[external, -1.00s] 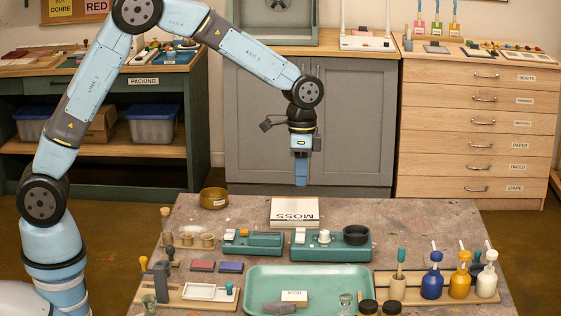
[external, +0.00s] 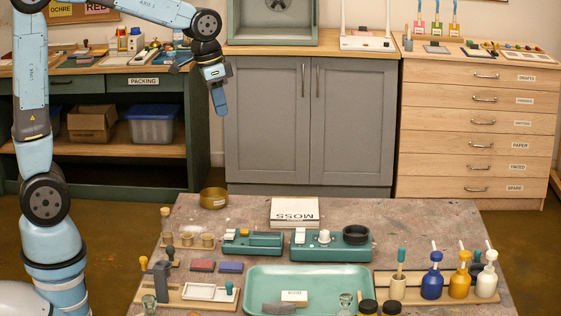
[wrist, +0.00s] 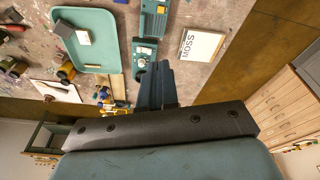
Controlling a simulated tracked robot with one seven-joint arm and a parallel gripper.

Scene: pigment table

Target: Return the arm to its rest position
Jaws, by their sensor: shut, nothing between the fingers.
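My gripper (external: 219,99) hangs at the upper left of the external view, in front of the grey cupboard and the packing bench. It is high above and behind the work table (external: 230,208). Its fingers are shut with nothing between them and point down, slightly tilted. In the wrist view the shut fingers (wrist: 157,85) show in front of the dark gripper body, with the table beyond.
On the table are a green tray (external: 256,284), a MOSS box (external: 295,211), teal devices (external: 335,250), a brass bowl (external: 213,198) and a rack with colored bottles (external: 432,281). A packing bench (external: 100,146) and drawers (external: 480,125) stand behind. The air above the table is clear.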

